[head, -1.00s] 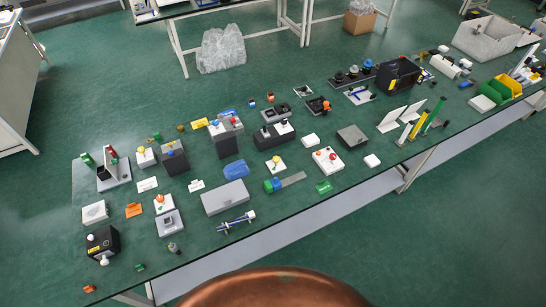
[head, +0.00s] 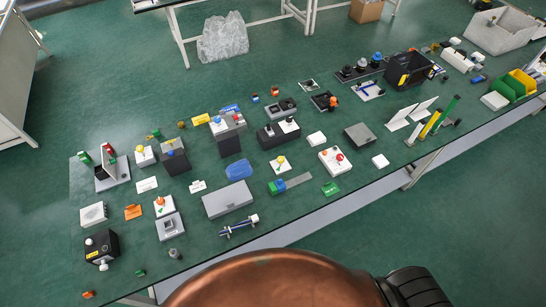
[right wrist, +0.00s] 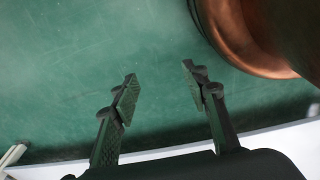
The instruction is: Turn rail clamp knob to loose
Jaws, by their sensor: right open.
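A short grey metal rail (head: 298,181) lies on the green table near its front edge in the head view. A small green and blue block (head: 276,187) sits at the rail's left end and looks like the rail clamp. Its knob and setting are too small to make out. My right gripper (right wrist: 160,71) is open and empty in the right wrist view, with green surface beyond its fingers and no clamp in that view. In the head view only a dark part of my right arm shows at the bottom right, well short of the clamp. My left gripper is not in view.
A grey box (head: 228,199) lies left of the clamp, with a blue-and-white rod device (head: 239,226) in front. A white box with red buttons (head: 335,160) and a green tag (head: 330,188) are to the right. A pale edge (right wrist: 180,150) crosses the right wrist view.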

